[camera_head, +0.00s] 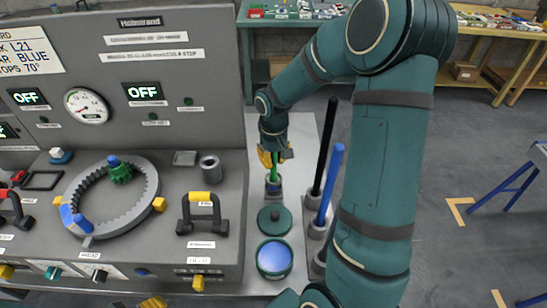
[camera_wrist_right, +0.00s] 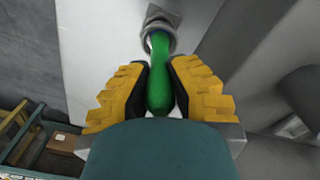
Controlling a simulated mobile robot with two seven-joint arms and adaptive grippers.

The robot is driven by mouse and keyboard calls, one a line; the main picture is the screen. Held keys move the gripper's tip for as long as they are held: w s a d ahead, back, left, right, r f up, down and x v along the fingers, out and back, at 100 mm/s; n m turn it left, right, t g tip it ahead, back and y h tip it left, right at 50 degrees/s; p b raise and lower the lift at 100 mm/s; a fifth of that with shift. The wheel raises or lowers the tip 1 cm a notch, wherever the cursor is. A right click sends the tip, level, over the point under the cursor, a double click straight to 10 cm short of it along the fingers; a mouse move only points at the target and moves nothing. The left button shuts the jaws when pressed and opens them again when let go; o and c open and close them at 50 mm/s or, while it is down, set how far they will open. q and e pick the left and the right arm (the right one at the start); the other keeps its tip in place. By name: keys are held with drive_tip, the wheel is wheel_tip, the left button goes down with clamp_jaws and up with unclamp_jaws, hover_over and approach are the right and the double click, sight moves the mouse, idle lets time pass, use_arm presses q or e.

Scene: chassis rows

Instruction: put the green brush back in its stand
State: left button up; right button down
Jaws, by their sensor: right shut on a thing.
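The green brush (camera_wrist_right: 160,75) is held by its handle between the yellow fingers of my right gripper (camera_wrist_right: 160,88). In the head view my right gripper (camera_head: 274,157) is above a small grey cup-like stand (camera_head: 273,186) on the light bench strip. The brush's lower end meets the round mouth of the stand (camera_wrist_right: 158,32) in the wrist view. I cannot tell how deep it sits. A yellow fingertip of what looks like my left gripper (camera_head: 152,302) shows at the bottom edge.
A black rod (camera_head: 325,145) and a blue rod (camera_head: 330,185) stand in grey holders just right of the stand. A teal lid (camera_head: 274,219) and a round teal container (camera_head: 274,258) lie in front. The grey console (camera_head: 225,170) is close on the left.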

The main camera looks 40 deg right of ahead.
drive_tip(key=shift+f, duration=0.1)
drive_tip(key=c, duration=1)
unclamp_jaws()
wheel_tip(320, 180, up, 12)
drive_tip(key=shift+s, duration=0.1)
